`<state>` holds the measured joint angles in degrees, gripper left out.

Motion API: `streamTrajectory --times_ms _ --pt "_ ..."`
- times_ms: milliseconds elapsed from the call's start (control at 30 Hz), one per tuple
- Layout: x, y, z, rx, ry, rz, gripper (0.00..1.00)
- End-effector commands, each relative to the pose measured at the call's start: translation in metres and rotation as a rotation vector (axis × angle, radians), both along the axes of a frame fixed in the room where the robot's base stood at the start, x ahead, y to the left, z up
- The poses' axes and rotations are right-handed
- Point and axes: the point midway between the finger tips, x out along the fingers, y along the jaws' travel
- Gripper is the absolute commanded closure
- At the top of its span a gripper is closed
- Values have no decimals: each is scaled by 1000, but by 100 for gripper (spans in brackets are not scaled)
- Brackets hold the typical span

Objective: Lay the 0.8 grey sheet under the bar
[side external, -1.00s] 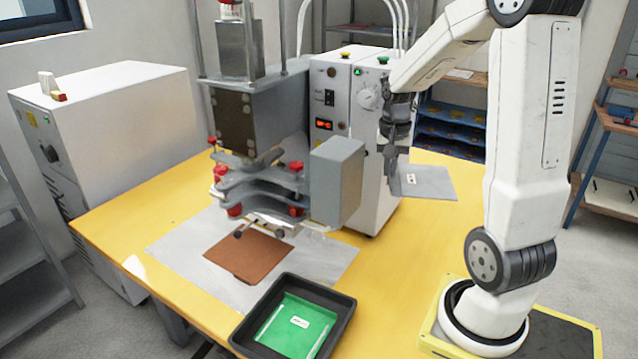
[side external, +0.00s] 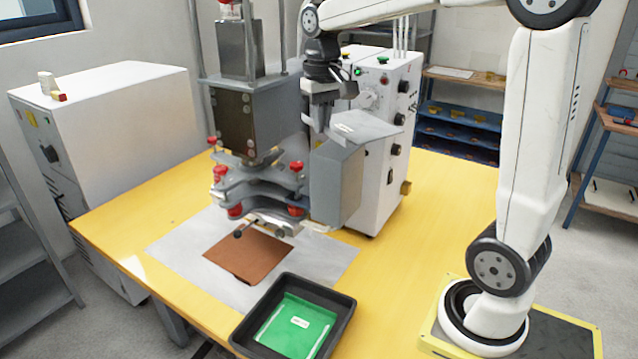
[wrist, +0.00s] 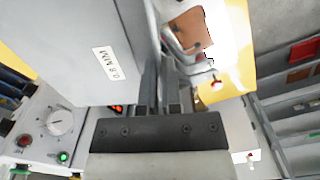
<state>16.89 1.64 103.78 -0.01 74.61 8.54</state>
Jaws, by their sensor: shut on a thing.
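My gripper (side external: 322,122) is shut on the grey sheet (side external: 368,128) near one edge. In the wrist view the sheet (wrist: 75,45) fills the upper left, and its white label reads 0.8 MM. The sheet is in the air above the grey box on the right of the press, level with the press head. The press head (side external: 235,125) carries stacked grey plates with red knobs. The bar (side external: 262,228) appears to be the low metal part beneath them, partly hidden. A brown sheet (side external: 248,257) lies on the pale mat (side external: 180,250) below and in front of it.
A black tray (side external: 343,318) with a labelled green sheet (side external: 290,330) stands at the front table edge. The grey side box (side external: 337,185) and white control cabinet (side external: 385,150) stand close under my gripper. The yellow table is clear to the right.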

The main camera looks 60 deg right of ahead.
Motion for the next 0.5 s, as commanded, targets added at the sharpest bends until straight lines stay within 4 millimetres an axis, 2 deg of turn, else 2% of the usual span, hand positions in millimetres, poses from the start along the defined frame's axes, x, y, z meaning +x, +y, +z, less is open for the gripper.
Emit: streamTrajectory --times_ms 33,200,500 --pt "12 5 2 0 0 62 100" --pt "43 21 12 0 -1 252 100" --pt "70 37 26 0 -1 424 100"
